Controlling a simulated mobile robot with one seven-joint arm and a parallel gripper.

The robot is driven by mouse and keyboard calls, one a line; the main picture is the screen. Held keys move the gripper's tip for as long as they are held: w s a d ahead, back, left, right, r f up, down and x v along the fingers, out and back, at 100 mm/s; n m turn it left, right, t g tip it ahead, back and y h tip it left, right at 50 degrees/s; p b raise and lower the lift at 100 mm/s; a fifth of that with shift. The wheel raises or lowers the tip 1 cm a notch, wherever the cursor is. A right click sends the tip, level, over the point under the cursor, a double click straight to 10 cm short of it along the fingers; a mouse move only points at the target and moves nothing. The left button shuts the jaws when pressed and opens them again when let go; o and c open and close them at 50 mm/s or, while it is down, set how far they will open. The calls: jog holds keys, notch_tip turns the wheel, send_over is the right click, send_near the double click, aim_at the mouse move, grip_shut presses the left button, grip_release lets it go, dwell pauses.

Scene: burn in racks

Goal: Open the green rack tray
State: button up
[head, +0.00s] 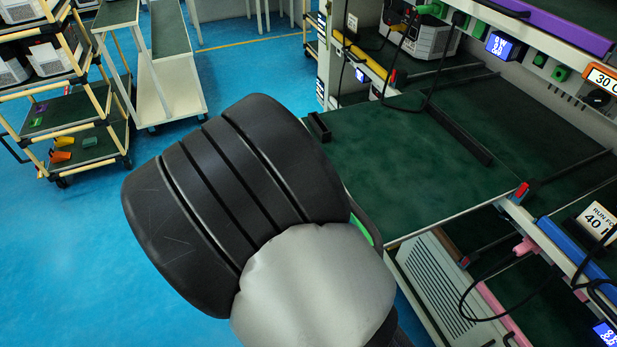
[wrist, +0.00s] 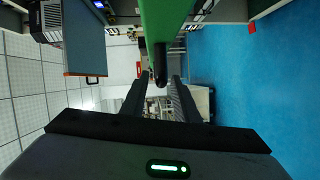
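The green rack tray (head: 420,150) shows in the head view as a dark green board standing well out from the rack front. A bright green strip (head: 365,222) shows at its outer edge, partly hidden by my arm. In the wrist view a green front bar (wrist: 165,18) runs down from the top, with a dark handle (wrist: 160,64) below it. My gripper (wrist: 160,78) has its two fingers apart, one on each side of the handle's end, with gaps visible. In the head view my arm hides the gripper.
The rack holds other trays with a yellow front (head: 360,57), a purple front (head: 570,27), a blue front (head: 575,248) and a pink front (head: 505,317). Black cables hang near the rack. A wheeled cart (head: 85,110) stands far left. Blue floor (head: 60,240) is clear on the left.

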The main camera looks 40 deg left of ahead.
jog(key=shift+d, duration=0.1)
jog(key=p+v, duration=0.4)
jog(key=v, duration=1.3)
jog(key=shift+p, duration=0.35)
jog(key=shift+s+r, duration=0.1)
jog(key=shift+r, duration=0.05)
